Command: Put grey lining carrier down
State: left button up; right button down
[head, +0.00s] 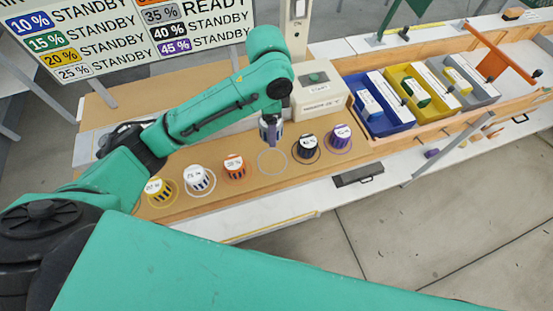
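The grey lining carrier (264,131), a small striped cup, hangs at the end of my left arm. My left gripper (271,134) appears shut on it, with a grey finger in front hiding part of the cup. The carrier is in front of the press box, raised above the wooden bench. Just below and in front of it lies an empty grey ring (272,161) on the bench. My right gripper is not in view.
Labelled cups stand on coloured rings: yellow (156,192), white (199,181) and orange (235,169) left of the empty ring, black (307,148) and purple (339,138) right of it. Blue (377,122), yellow and grey trays stand farther right. A status board (120,35) is behind.

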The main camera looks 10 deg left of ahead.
pick_arm(q)
jog(key=p, duration=0.1)
send_over(272, 161)
notch_tip(272, 161, down, 6)
notch_tip(272, 161, down, 8)
jog(key=shift+s+p, duration=0.15)
jog(key=shift+p, duration=0.3)
jog(key=shift+f, duration=0.2)
jog(key=shift+f, duration=0.1)
jog(key=o, duration=1.5)
jog(key=shift+o, duration=0.2)
notch_tip(272, 161, up, 12)
jog(key=shift+r+b, duration=0.2)
jog(key=shift+b, duration=0.3)
